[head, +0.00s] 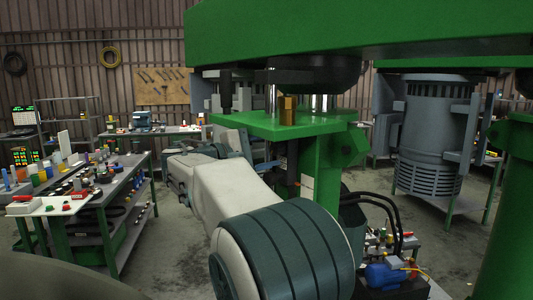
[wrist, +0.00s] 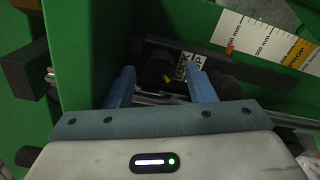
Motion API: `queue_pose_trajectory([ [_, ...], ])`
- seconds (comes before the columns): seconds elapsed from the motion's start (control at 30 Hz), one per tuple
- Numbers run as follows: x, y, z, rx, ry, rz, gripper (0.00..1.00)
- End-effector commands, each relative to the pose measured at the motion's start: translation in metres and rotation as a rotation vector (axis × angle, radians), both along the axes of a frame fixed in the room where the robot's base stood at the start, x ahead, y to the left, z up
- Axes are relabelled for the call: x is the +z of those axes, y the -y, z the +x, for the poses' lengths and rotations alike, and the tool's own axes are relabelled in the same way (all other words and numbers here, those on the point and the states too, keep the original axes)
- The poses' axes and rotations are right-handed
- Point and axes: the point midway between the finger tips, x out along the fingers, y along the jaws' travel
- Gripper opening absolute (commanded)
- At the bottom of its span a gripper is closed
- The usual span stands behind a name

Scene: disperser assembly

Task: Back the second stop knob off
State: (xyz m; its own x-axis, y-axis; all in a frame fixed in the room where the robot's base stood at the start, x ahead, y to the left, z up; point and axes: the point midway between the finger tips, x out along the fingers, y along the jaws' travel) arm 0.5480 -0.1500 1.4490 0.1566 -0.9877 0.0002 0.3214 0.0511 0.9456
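In the wrist view, my gripper (wrist: 158,70) has its two blue fingers apart, on either side of a dark round knob (wrist: 153,66). A gap seems to show between knob and fingers; contact is hard to judge in the dark. The knob is on a black bar (wrist: 255,72) across the green machine frame. A white label (wrist: 184,66), partly covered by the right finger and apparently reading LOCK and STOP, is beside it. Another dark rounded part (wrist: 224,70) lies just right of the right finger. In the head view my arm hides the gripper and knobs near the green column (head: 322,170).
A millimetre scale (wrist: 262,42) with an orange mark is at the upper right of the wrist view. A black block (wrist: 35,76) juts out at the left. In the head view, a green beam (head: 350,28) hangs overhead and a loaded workbench (head: 105,195) stands left.

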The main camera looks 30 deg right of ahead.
Motion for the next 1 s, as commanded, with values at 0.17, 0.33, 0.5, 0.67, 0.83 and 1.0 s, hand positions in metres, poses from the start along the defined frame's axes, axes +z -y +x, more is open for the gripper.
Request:
queue_pose_trajectory([
  [0.17, 0.0006, 0.0001, -0.0001, 0.0, 0.001, -0.001, 0.51],
  [0.33, -0.0008, 0.0002, -0.0002, -0.001, 0.03, 0.004, 0.51],
  [0.5, -0.003, 0.0004, -0.0004, -0.001, 0.164, 0.025, 0.51],
  [0.67, -0.003, 0.0004, -0.0005, -0.001, 0.357, 0.055, 0.51],
  [0.83, -0.0017, 0.0004, -0.0005, -0.002, 0.558, 0.088, 0.51],
  [1.0, -0.0005, 0.0005, -0.0007, -0.002, 0.75, 0.118, 0.51],
])
